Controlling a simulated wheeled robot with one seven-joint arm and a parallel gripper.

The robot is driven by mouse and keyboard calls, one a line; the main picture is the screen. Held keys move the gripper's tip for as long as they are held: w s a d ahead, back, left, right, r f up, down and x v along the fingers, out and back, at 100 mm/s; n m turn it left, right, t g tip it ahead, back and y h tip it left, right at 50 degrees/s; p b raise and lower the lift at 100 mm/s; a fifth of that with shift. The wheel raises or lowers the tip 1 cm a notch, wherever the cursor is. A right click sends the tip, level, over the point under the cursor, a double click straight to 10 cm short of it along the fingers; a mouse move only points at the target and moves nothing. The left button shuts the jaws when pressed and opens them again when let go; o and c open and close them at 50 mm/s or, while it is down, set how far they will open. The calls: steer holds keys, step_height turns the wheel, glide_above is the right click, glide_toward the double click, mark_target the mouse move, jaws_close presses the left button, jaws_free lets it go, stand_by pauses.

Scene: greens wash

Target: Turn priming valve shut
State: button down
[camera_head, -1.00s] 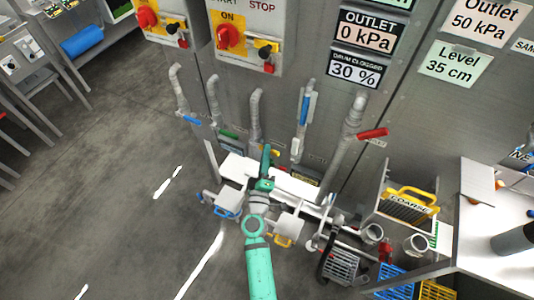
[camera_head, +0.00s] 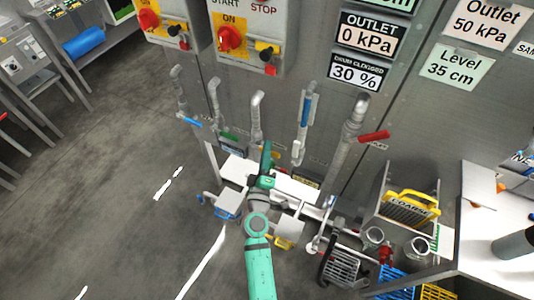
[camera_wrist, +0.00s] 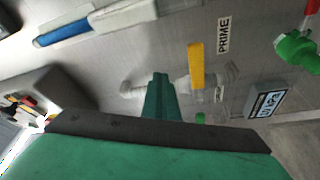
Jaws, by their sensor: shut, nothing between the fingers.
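The priming valve has a yellow handle (camera_wrist: 196,65) beside a "PRIME" label (camera_wrist: 224,35) in the wrist view. The handle lies across its pale pipe (camera_wrist: 135,90), roughly at right angles to it. My gripper (camera_wrist: 158,85) is shut and empty. Its green fingers are just left of the handle in the wrist view, with a small gap in the picture; I cannot tell whether they touch. In the head view my gripper (camera_head: 266,155) is in front of the lower panel, and it mostly hides the handle there.
Other valves stand close by: a green handle (camera_head: 229,136), a blue handle (camera_head: 306,108) along its pipe, and a red handle (camera_head: 374,136) to the right. A yellow-handled coarse basket (camera_head: 411,205) stands at right.

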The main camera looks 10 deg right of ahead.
steer(key=s+a+f, duration=0.3)
steer(key=s+a, duration=0.3)
steer(key=s, duration=0.1)
stand_by(0.3)
steer(key=shift+s+a, duration=0.1)
steer(key=s+a+f+m+g+y, duration=0.1)
steer(key=s+a+f+m+y, duration=0.2)
steer(key=s, duration=0.6)
steer(key=s+a+f+g+y, duration=0.25)
steer(key=s+f, duration=0.25)
steer(key=s, duration=0.4)
steer(key=s+a+r+m+y, duration=0.1)
steer(key=s+r+m, duration=0.2)
steer(key=s+r, duration=0.2)
steer(key=s+a+r+m+y, duration=0.1)
steer(key=s+r+m, duration=0.2)
steer(key=s, duration=0.7)
step_height(320, 180, up, 2)
steer(key=shift+s+r+t, duration=0.15)
steer(key=shift+t, duration=0.3)
